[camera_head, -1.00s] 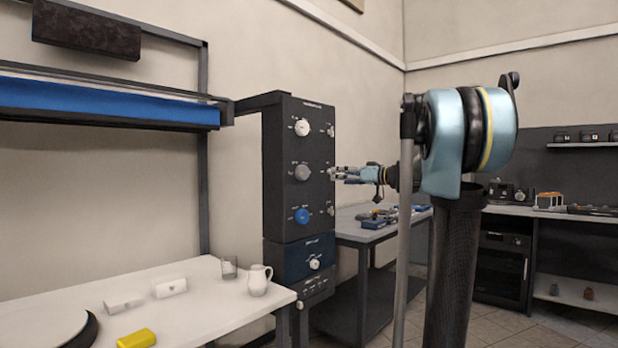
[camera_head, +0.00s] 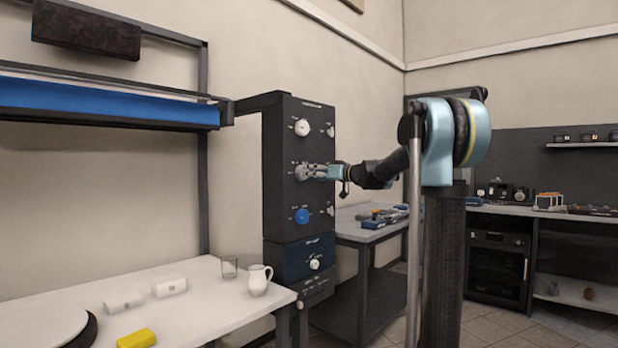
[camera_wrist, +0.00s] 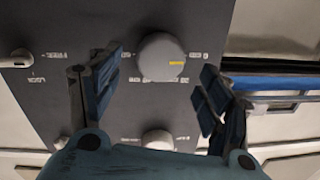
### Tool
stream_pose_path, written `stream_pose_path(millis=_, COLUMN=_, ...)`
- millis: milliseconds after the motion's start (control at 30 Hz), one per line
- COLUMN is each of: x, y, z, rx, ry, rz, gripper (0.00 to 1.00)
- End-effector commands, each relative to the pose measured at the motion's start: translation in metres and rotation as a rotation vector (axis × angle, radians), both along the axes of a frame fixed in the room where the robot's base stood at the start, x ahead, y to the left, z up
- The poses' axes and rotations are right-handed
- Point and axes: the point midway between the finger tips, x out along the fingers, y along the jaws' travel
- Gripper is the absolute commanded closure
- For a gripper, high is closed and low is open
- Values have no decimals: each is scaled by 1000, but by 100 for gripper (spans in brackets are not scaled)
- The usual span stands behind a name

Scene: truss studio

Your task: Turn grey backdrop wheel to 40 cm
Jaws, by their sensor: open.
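The grey backdrop wheel (camera_wrist: 160,58) is a round knob on the dark control panel (camera_head: 284,130). In the wrist view a yellow mark on it points right, with small scale figures around it that I cannot read surely. My gripper (camera_wrist: 157,80) is open, its blue-padded fingers on either side of the wheel, with gaps visible on both sides. I cannot tell how deep the fingers reach around it.
A white wheel (camera_head: 302,127) is above and a blue wheel (camera_head: 301,216) below on the panel. A small lever (camera_wrist: 17,59) marked free and lock sits beside the grey wheel. A white table (camera_head: 220,303) with a jug (camera_head: 258,281) stands at the front left.

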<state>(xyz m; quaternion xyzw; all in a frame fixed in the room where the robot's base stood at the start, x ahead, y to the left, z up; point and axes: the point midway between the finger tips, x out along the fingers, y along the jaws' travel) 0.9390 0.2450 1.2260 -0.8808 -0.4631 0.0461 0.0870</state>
Motion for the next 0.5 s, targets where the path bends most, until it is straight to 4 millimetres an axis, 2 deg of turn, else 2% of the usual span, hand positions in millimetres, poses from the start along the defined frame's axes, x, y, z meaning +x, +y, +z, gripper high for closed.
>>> stream_pose_path(millis=200, x=15, y=22, z=0, rx=0, ry=0, rz=1, gripper=29)
stream_pose_path(millis=500, x=21, y=30, z=0, rx=0, ry=0, rz=0, gripper=29)
